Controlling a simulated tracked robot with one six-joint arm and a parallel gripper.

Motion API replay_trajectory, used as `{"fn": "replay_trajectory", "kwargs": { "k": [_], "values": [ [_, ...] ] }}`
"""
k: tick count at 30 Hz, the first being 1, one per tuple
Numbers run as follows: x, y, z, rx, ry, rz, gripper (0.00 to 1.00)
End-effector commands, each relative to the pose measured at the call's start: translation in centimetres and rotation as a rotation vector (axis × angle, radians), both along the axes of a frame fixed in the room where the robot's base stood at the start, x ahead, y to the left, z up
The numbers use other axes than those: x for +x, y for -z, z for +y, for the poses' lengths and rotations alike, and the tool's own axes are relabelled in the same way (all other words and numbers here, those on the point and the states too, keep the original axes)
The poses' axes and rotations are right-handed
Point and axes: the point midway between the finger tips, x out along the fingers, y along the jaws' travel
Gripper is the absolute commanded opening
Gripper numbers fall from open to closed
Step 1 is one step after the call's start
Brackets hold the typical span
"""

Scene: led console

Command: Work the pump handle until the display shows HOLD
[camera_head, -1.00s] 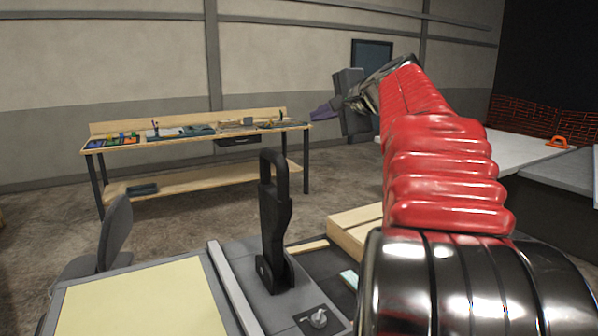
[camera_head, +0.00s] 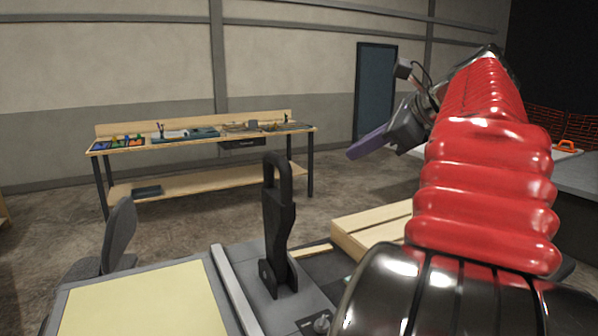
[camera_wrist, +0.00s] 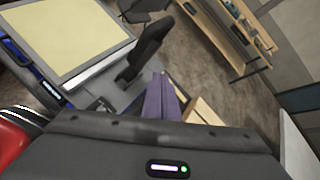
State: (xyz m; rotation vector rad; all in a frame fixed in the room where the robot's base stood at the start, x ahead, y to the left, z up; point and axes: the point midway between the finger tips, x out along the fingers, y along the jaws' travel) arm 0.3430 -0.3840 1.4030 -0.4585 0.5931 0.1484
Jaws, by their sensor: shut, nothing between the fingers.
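The black pump handle (camera_head: 277,220) stands upright on a grey base in the head view, with a loop grip at its top. It also shows in the wrist view (camera_wrist: 147,48), left of and beyond my fingers. My gripper (camera_head: 352,152) has purple fingers and is in the air to the right of the handle's top, apart from it. In the wrist view its fingers (camera_wrist: 162,88) are together with nothing between them. No display text is readable in either view.
A wooden box (camera_head: 365,228) stands to the right. A small knob (camera_head: 321,324) is in front. A workbench (camera_head: 205,145) stands at the back, and a grey chair (camera_head: 118,235) is at the left.

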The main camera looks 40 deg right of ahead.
Motion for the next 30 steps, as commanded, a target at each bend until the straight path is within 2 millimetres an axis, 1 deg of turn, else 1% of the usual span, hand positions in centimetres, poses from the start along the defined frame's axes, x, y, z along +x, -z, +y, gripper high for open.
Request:
{"fn": "replay_trajectory", "kwargs": {
  "k": [3, 9, 13, 23, 26, 30],
  "values": [
    [-0.4, 0.6, 1.4, 0.133, 0.026, 0.030, 0.00],
    [-0.8, 0.9, 2.7, 0.279, 0.071, 0.063, 0.00],
    [-0.9, 0.9, 2.7, 0.306, 0.088, 0.066, 0.00],
    [-0.9, 1.0, 2.6, 0.307, 0.091, 0.065, 0.00],
    [-0.6, 1.2, 2.7, 0.307, 0.091, 0.065, 0.00],
    [0.3, 1.8, 2.8, 0.307, 0.090, 0.066, 0.00]
  ]
}}
